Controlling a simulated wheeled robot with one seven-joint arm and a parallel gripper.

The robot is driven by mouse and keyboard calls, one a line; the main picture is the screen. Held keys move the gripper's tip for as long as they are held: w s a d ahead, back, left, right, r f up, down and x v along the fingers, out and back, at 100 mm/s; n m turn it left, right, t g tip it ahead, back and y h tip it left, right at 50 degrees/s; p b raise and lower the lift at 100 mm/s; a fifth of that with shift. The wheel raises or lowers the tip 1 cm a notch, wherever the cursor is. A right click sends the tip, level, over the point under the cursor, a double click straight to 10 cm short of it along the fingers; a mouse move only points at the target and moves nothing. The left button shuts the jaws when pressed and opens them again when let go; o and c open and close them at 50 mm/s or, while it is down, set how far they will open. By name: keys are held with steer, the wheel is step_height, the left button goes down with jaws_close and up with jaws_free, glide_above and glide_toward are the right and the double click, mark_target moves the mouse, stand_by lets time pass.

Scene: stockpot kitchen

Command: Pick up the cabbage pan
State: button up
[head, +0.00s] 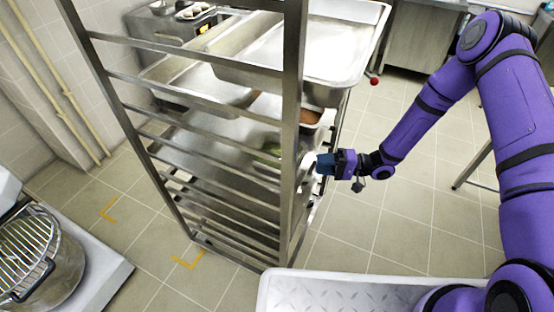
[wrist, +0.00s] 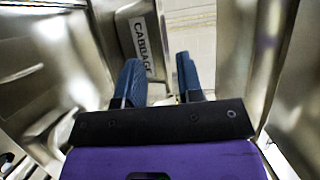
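The cabbage pan (wrist: 127,40) shows its metal end in the wrist view, with a white label reading CABBAGE (wrist: 142,45). In the head view, green contents (head: 268,150) show dimly between the shelf rails of the metal rack (head: 291,120), and the pan itself is mostly hidden by the rack's post. My gripper (head: 319,164) is at the right side of the rack, at about the height of the green contents. In the wrist view its two blue fingers (wrist: 160,82) stand apart with a gap between them. The left finger overlaps the label's lower edge in the picture; contact cannot be told.
Large steel pans (head: 330,50) sit higher on the rack, and a pan with orange-brown contents (head: 300,112) is just above the green. A stockpot with a wire grid (head: 35,255) stands lower left. A white textured surface (head: 345,295) is in front. Tiled floor right of the rack is open.

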steer(key=shift+s+a, duration=0.25)
steer(key=shift+a, duration=1.15)
steer(key=shift+s+a, duration=0.2)
steer(key=shift+a, duration=1.15)
jaws_close()
